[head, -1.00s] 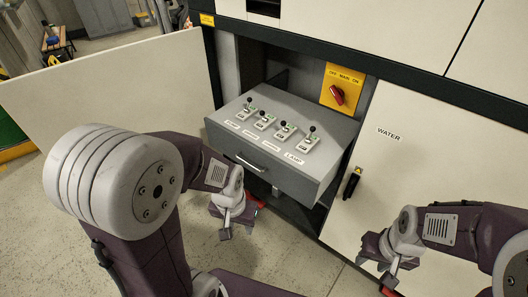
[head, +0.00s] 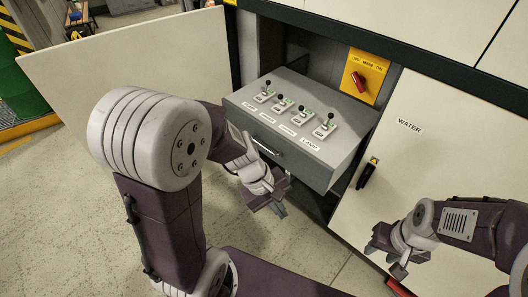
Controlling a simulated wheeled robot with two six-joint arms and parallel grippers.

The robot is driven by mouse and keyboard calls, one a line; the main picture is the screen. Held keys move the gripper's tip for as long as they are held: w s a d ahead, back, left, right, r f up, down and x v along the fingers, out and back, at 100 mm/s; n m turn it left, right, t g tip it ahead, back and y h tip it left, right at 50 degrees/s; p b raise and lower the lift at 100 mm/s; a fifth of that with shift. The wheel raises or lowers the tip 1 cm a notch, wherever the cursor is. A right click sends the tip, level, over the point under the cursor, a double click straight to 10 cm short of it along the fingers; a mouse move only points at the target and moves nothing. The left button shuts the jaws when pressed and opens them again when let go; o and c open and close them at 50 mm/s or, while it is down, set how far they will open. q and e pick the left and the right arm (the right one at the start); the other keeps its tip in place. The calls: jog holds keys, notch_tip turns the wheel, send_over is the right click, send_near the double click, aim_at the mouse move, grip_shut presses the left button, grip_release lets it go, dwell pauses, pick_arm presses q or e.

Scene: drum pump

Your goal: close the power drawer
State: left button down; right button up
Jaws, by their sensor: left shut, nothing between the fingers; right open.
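The grey power drawer (head: 325,172) stands pulled out of the cabinet. Several small lever switches with labels sit on its top, one marked LAMP. A bar handle (head: 268,147) is on its front face. My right gripper (head: 374,246) is open and empty, low in front of the WATER door, to the right of the drawer.
An open white cabinet door (head: 130,75) stands left of the drawer. The closed WATER door (head: 420,150) with a black handle (head: 367,173) is on the right. A yellow panel with a red rotary switch (head: 361,80) is behind the drawer. Bare floor lies in front.

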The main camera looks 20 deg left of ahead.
pick_arm(q)
jog(key=w+a+n+t+h+b, duration=0.1)
jog(key=w+a+n+t, duration=0.3)
jog(key=w+n, duration=0.4)
jog(key=w+a+n+t+h, duration=0.1)
jog(key=w+a+n+t, duration=0.25)
jog(key=w+n, duration=0.4)
jog(key=s+a+f+n+t+y, duration=0.1)
jog(key=a+f+n+y, duration=0.35)
jog(key=a, duration=0.85)
jog(key=w+d+f+n, duration=0.1)
jog(key=w+d+f, duration=0.1)
jog(key=w, duration=0.3)
jog(key=w+d+f+n+h, duration=0.1)
jog(key=w+d+f, duration=0.1)
jog(key=w, duration=0.3)
jog(key=shift+w+d+f, duration=0.15)
jog(key=shift+w+f, duration=0.2)
jog(key=shift+f, duration=0.45)
jog(key=shift+h, duration=0.25)
